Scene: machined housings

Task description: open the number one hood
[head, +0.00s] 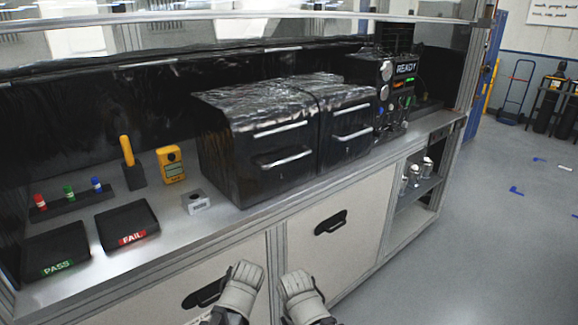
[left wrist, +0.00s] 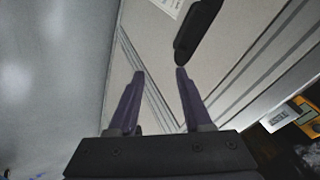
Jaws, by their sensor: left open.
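Two black hoods stand side by side on the bench, a larger left hood (head: 232,150) and a narrower right hood (head: 345,132). Both look closed, each with two silver bars on its front. I cannot read a number on either. My left gripper (head: 240,288) is low in the head view, in front of the cabinet and below the hoods. In the left wrist view my left gripper (left wrist: 160,75) has its dark fingers apart with nothing between them. My right gripper (head: 302,292) is beside it, clear of the hoods; its jaws cannot be made out.
On the bench (head: 170,236) are a PASS tray (head: 57,248), a FAIL tray (head: 127,222), a yellow meter (head: 172,164) and a small metal block (head: 196,201). A READY panel (head: 404,68) is right of the hoods. Cabinet doors with a black handle (head: 330,223) lie below. The right floor is open.

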